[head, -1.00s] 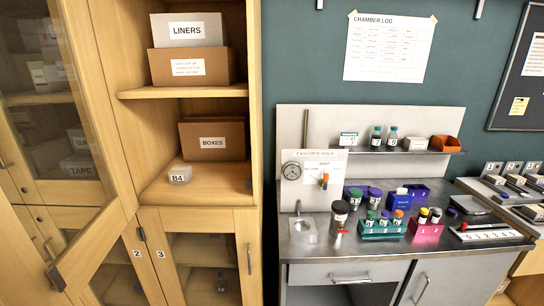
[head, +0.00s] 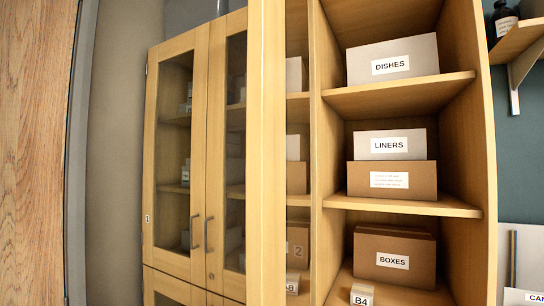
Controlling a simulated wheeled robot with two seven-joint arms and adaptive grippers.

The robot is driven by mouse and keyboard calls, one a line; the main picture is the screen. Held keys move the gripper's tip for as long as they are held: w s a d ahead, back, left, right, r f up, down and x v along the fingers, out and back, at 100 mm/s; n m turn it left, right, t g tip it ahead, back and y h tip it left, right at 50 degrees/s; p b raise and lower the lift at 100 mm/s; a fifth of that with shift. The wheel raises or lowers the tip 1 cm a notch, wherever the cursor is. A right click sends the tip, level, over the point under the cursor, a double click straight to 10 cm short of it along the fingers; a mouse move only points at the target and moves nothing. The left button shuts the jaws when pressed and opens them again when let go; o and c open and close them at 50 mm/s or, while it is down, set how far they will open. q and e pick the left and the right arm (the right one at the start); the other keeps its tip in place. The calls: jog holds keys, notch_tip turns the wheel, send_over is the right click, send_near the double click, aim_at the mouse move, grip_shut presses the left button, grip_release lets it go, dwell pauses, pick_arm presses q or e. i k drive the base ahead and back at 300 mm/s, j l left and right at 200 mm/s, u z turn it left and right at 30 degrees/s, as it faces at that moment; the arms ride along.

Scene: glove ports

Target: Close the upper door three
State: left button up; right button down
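The upper door three appears to be the tall wood-framed glass door (head: 268,150) that stands open in the middle of the head view. It is seen nearly edge-on, swung out to the left of the open shelf compartment (head: 404,95). Its glass (head: 297,110) is a narrow strip with box shapes showing in it. No handle or number on this door can be made out. Neither gripper is in view.
Shut glass doors with handles stand at the left, the first (head: 175,160) marked 1. The open shelves hold a DISHES box (head: 392,48), LINERS box (head: 391,136), BOXES box (head: 394,258) and B4 block (head: 361,294). A bottle (head: 504,18) stands at far right.

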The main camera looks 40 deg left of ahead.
aim_at(283, 206)
jog(key=i+j, duration=0.1)
jog(key=j, duration=1.5)
jog(key=i, duration=0.05)
